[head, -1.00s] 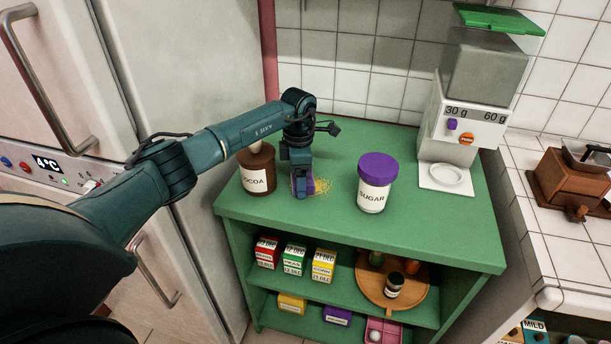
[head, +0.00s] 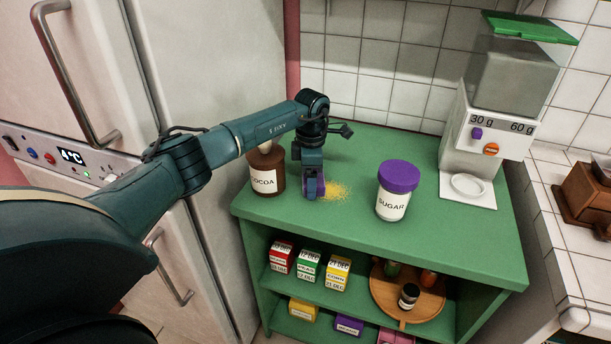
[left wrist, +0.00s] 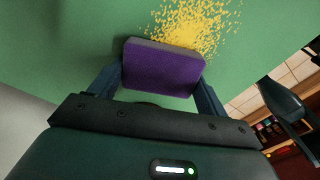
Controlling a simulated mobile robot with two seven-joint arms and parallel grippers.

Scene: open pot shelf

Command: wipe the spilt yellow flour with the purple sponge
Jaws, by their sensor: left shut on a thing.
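The spilt yellow flour (head: 338,191) lies as a loose patch of grains on the green shelf top, between the cocoa jar and the sugar jar. It also shows in the left wrist view (left wrist: 192,25), just beyond the sponge. My left gripper (head: 314,190) is shut on the purple sponge (left wrist: 162,68) and points down at the shelf top, at the left edge of the flour. In the head view the gripper hides most of the sponge. I cannot tell whether the sponge touches the surface.
The brown cocoa jar (head: 265,172) stands close to the left of my gripper. The sugar jar (head: 395,190) with purple lid stands right of the flour. A white dispenser (head: 477,140) stands at the back right. The green top (head: 440,228) is clear in front.

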